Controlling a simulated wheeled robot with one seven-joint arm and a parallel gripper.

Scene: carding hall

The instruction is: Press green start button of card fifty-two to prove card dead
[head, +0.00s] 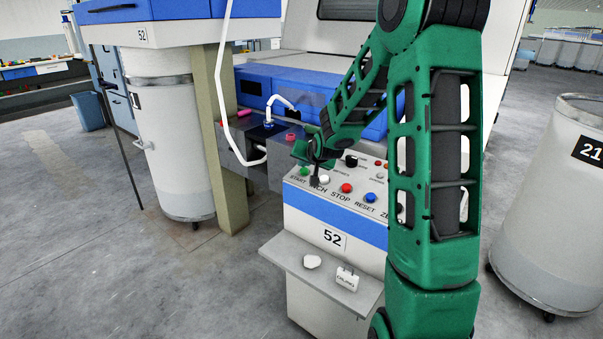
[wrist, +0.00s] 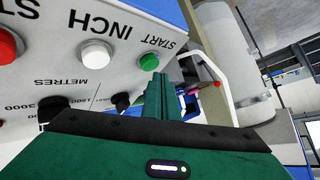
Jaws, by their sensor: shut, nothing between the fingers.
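The control panel of card 52 (head: 297,210) is a white sloping console with a blue band and a "52" plate. The green start button (wrist: 149,62) sits by the word START in the wrist view, and shows at the panel's upper left in the head view (head: 303,171). My gripper (wrist: 159,77) is shut and empty. Its tips are very close to the green button in the picture; I cannot tell whether they touch it. In the head view my gripper (head: 314,183) is over the panel's left end, beside the white inch button (head: 324,178).
The red stop button (head: 346,188) and blue reset button (head: 370,197) are further right. A shelf (head: 300,269) below holds a white round piece (head: 312,261) and a small labelled block (head: 347,279). A white hose (head: 226,105) hangs left of the panel. Can 21 (head: 552,220) stands right.

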